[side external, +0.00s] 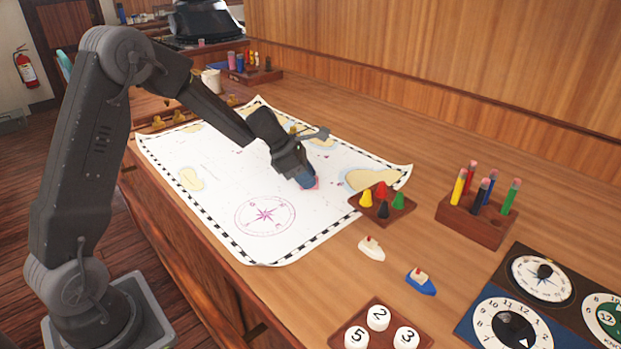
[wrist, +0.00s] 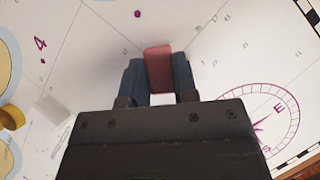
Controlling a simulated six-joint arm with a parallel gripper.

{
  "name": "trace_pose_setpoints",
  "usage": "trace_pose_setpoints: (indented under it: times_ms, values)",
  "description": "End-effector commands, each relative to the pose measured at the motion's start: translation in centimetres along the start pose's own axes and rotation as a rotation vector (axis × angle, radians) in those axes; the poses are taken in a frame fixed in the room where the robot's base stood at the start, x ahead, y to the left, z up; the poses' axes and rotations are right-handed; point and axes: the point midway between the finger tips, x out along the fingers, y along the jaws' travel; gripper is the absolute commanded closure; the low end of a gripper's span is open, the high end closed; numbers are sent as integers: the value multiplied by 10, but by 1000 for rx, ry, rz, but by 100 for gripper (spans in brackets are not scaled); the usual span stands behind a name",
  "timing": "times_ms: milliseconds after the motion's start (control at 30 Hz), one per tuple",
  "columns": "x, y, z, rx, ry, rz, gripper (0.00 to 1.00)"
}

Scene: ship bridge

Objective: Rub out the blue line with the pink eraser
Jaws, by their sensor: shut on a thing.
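My gripper (side external: 306,181) is over the white sea chart (side external: 225,222), low at its right part, and points down. In the wrist view its two blue-tipped fingers (wrist: 160,78) are shut on the pink eraser (wrist: 158,58), one on each side. The eraser's pink end (side external: 316,184) shows beside the fingertips in the side view. It is close to the chart; I cannot tell whether it touches. I make out no blue line on the chart in either view; my gripper hides part of the paper.
The chart has a purple compass rose (side external: 265,214). At its right edge stands a small tray of colored pawns (side external: 381,203). Farther right are a pencil block (side external: 474,222), toy boats (side external: 421,281) and dials (side external: 512,325). A brass piece (wrist: 11,117) lies left in the wrist view.

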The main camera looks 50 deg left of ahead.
Motion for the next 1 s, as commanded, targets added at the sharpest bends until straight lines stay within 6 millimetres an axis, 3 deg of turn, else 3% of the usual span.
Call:
trace_pose_setpoints:
  times_ms: [1000]
  values:
    - [-10, 20, -16, -1, 0, 1, 92]
